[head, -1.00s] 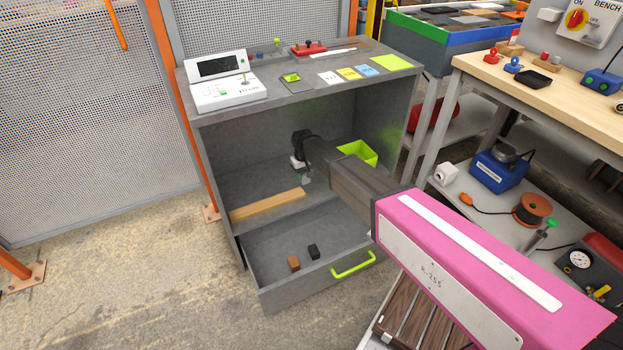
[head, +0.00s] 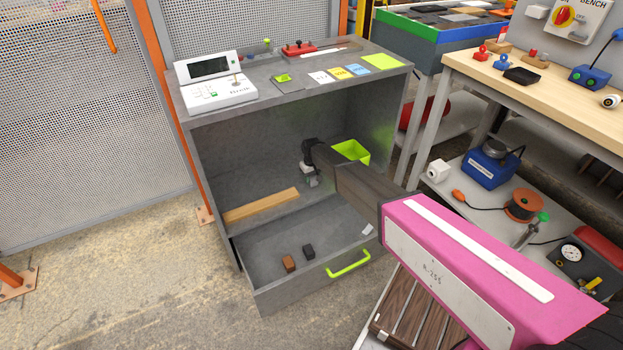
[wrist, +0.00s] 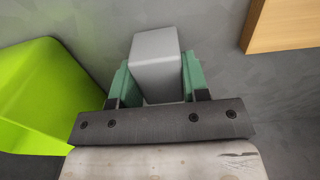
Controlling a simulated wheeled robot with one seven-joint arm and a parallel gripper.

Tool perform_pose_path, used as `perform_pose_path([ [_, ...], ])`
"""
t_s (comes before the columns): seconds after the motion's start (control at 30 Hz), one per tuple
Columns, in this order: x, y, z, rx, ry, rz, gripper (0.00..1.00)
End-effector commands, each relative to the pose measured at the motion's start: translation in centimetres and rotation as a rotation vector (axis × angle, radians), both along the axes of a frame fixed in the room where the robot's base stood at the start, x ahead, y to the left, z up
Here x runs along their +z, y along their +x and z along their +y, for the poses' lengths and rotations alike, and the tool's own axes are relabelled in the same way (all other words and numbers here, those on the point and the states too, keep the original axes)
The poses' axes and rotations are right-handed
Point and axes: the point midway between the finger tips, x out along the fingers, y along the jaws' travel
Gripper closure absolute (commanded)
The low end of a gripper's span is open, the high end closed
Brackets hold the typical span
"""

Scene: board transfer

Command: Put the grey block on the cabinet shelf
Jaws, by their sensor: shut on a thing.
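The grey block (wrist: 156,62) is between the green fingers of my gripper (wrist: 154,82) in the wrist view. The gripper is shut on it. In the head view my gripper (head: 311,179) is inside the grey cabinet, over the shelf (head: 248,192), and the block is small and partly hidden there. The wrist view shows the grey shelf surface beyond the block. I cannot tell whether the block touches the shelf.
A wooden bar (head: 261,206) lies left of my gripper on the shelf. A lime green bin (head: 352,151) stands close on the right. Below, an open drawer (head: 262,262) holds a brown block (head: 289,264), a black block (head: 308,251) and a small white piece (head: 367,229).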

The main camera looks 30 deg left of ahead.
Motion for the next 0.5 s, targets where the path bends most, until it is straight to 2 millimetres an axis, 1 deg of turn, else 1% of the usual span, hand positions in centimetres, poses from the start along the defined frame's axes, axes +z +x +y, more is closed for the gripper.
perform_pose_path([
  [0.03, -0.38, 0.02, 0.04, 0.000, 0.000, 0.000, 0.83],
  [0.27, -0.36, -0.01, 0.00, 0.000, 0.001, 0.000, 0.83],
  [0.4, -0.67, 0.01, 0.02, 0.000, 0.000, 0.000, 0.83],
  [0.43, -0.66, 0.00, 0.01, 0.000, 0.000, 0.000, 0.51],
  [0.5, -0.63, 0.00, 0.01, 0.000, 0.001, 0.000, 0.32],
])
